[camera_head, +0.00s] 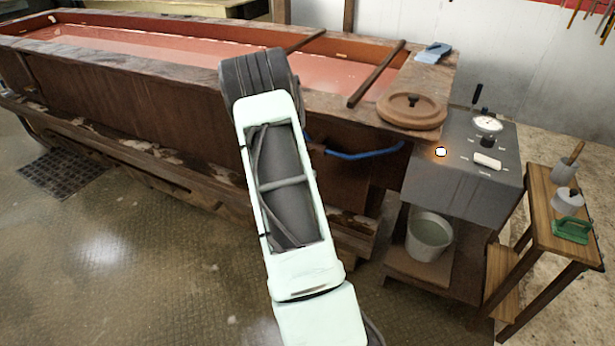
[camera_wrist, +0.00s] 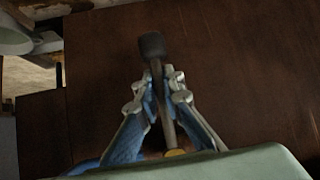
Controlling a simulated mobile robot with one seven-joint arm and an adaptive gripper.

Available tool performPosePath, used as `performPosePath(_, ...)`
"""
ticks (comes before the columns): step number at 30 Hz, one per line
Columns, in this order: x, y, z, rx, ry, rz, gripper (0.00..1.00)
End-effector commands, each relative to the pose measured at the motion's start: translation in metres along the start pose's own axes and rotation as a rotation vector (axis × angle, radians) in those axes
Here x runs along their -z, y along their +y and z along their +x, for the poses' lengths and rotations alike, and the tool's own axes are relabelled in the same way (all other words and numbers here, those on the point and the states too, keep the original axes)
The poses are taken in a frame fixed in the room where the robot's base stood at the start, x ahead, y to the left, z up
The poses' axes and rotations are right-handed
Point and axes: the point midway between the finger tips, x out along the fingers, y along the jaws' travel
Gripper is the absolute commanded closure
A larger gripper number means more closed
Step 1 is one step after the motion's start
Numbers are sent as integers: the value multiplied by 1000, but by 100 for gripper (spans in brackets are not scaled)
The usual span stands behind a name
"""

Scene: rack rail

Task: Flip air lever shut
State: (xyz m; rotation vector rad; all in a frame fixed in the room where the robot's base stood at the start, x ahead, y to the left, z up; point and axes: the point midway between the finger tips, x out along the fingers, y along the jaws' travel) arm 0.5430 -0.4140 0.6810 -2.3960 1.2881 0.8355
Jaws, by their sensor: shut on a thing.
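In the wrist view, a lever with a dark block-shaped knob (camera_wrist: 152,46) and a thin grey shaft runs down between my fingers toward a small yellow-brass piece (camera_wrist: 175,153). My gripper (camera_wrist: 166,78) is shut on the lever's shaft just below the knob, one finger on each side. The knob stands clear beyond the fingertips. The lever's base is mostly hidden by the pale wrist housing. In the head view, my arm covers the gripper and the lever. A blue hose (camera_head: 352,156) shows there, to the right of my arm along the tank's front.
The brown tank wall (camera_wrist: 240,70) is close behind the lever. In the head view, a grey control box (camera_head: 460,175) with a gauge stands right of the tank (camera_head: 140,85), above a bucket (camera_head: 429,235). A small wooden table (camera_head: 545,225) is farther right. The floor at front left is clear.

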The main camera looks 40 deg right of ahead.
Motion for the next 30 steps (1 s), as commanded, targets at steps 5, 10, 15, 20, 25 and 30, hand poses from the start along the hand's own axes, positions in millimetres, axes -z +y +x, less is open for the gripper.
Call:
performPosePath(5,-1,2,0,-3,-2,-1,100)
performPosePath(10,-1,2,0,-3,-2,-1,75)
performPosePath(15,-1,1,0,-2,-2,0,74)
performPosePath(20,-1,1,-2,-1,-1,0,74)
performPosePath(25,0,0,-19,1,-2,-2,74)
performPosePath(30,1,0,-52,1,0,-1,74)
